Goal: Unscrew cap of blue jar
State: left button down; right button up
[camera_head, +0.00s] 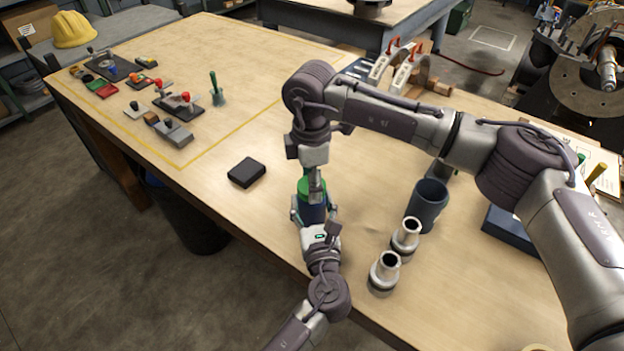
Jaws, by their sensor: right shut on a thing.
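The blue jar (313,214) stands upright near the table's front edge, with a green cap (306,187) on top. My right gripper (313,190) comes down from above and is shut on the green cap, hiding part of it. My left gripper (313,216) reaches in from the front, with its fingers on either side of the blue jar. I cannot tell whether those fingers press on the jar. The lower part of the jar is hidden behind the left gripper.
A black box (247,172) lies left of the jar. Two metal fittings (385,271) and a dark blue cup (428,204) stand to the right. Several small tools and clamps (175,131) lie at the far left. Bare tabletop lies around the black box.

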jog(key=n, duration=1.3)
jog(key=shift+n, duration=0.3)
jog(key=n, duration=0.7)
pick_arm(q)
jog(key=shift+f, duration=0.1)
pick_arm(e)
jog(key=n, duration=1.5)
jog(key=shift+r, duration=0.1)
jog(key=n, duration=1.2)
jog(key=shift+n, duration=0.3)
jog(key=n, duration=0.5)
